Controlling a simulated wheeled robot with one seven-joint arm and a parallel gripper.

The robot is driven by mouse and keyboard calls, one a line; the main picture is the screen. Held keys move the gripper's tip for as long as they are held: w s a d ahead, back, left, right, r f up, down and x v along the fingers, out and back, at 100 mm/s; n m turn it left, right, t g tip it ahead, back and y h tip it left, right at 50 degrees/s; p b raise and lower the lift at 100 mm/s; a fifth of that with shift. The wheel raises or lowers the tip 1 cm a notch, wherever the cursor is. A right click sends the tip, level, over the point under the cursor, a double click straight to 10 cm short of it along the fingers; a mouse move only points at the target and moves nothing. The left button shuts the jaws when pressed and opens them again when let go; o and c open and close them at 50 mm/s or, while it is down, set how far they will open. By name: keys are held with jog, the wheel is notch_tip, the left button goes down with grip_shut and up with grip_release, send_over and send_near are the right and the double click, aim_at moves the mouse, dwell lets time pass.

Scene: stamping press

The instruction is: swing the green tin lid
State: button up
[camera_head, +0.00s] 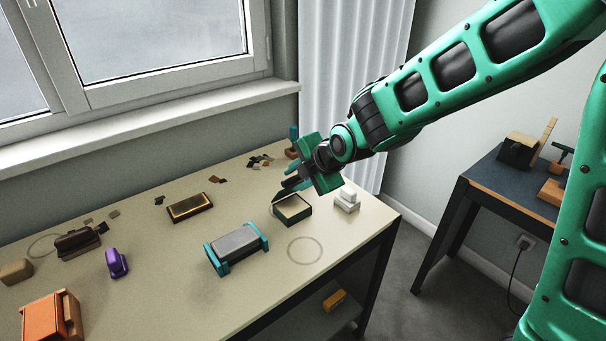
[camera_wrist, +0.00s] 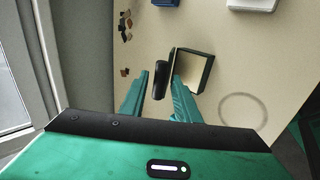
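The open tin (camera_head: 293,210) stands on the pale table, with a dark rim and a pale inside. It also shows in the wrist view (camera_wrist: 208,73). A dark green lid (camera_head: 280,197) appears raised along its back left side, partly hidden by my gripper. My gripper (camera_head: 293,185) is above and behind the tin. In the wrist view its teal fingers (camera_wrist: 158,98) are apart. A dark rounded bar (camera_wrist: 160,80) shows between them, with gaps on both sides. I cannot tell whether this bar is part of the lid.
A drawn ring (camera_head: 305,250) marks clear table in front. Small scraps (camera_head: 260,161) lie behind, near the window wall.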

jog(key=shift+w+a+f, duration=0.15)
jog(key=shift+w+f, duration=0.1)
jog(key=shift+f, duration=0.05)
jog(key=shift+c, duration=0.9)
jog(key=shift+r, duration=0.1)
grip_shut()
jog(key=shift+c, duration=2.4)
grip_release()
jog(key=shift+w+a+r, duration=0.25)
jog(key=shift+w+a, duration=0.1)
jog(key=shift+w, duration=0.15)
jog(key=shift+w+a+r, duration=0.25)
jog(key=shift+w+a, duration=0.05)
jog(key=shift+w, duration=0.25)
